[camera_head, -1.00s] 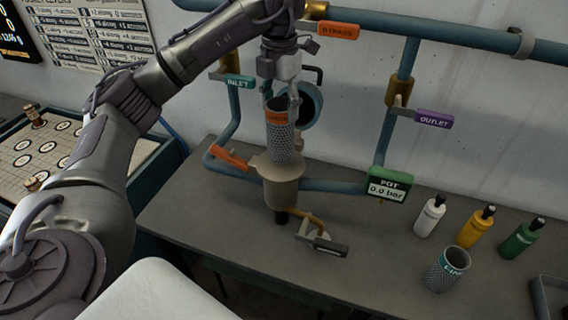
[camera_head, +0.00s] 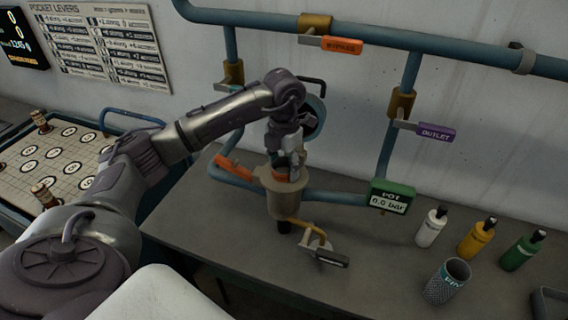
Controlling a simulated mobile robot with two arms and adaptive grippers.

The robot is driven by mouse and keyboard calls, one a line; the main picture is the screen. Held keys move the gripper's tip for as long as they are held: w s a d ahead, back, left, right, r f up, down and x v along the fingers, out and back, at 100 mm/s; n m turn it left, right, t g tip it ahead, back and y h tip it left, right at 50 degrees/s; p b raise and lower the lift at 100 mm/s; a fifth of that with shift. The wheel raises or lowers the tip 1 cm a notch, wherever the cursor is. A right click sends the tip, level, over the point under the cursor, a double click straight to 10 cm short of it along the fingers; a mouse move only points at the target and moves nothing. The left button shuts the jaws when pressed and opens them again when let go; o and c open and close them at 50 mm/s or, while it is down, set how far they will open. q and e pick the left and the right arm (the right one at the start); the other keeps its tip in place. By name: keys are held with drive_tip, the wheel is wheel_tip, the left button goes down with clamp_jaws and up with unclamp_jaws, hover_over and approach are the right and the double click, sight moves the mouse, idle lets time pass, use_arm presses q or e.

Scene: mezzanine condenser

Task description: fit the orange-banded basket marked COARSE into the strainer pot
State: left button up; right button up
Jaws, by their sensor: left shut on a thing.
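The strainer pot (camera_head: 284,200) is a beige vessel with an open top, mounted on the pipework above the grey bench. The orange-banded basket (camera_head: 280,177) is mostly sunk into the pot's mouth. Only a little of its orange band shows at the top, and its COARSE marking cannot be read. My left gripper (camera_head: 287,168) reaches down from above, shut on the basket's top, and covers part of it. Whether the basket sits fully down is hidden. My right gripper is not in view.
A teal-banded mesh basket (camera_head: 446,282) stands on the bench at right, by white (camera_head: 431,228), yellow (camera_head: 477,238) and green (camera_head: 520,251) bottles. Pipes with lever handles rise behind the pot. The green pot gauge (camera_head: 388,197) reads 0.0 bar. A drain lever (camera_head: 325,255) sticks out in front.

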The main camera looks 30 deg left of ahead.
use_arm(q)
drive_tip(key=o, duration=1.6)
drive_tip(key=shift+r, duration=0.2)
drive_tip(key=shift+r+b, duration=0.3)
drive_tip(key=shift+r, duration=0.05)
wheel_tip(320, 180, up, 11)
drive_tip(key=b, duration=0.1)
drive_tip(key=shift+b, duration=0.3)
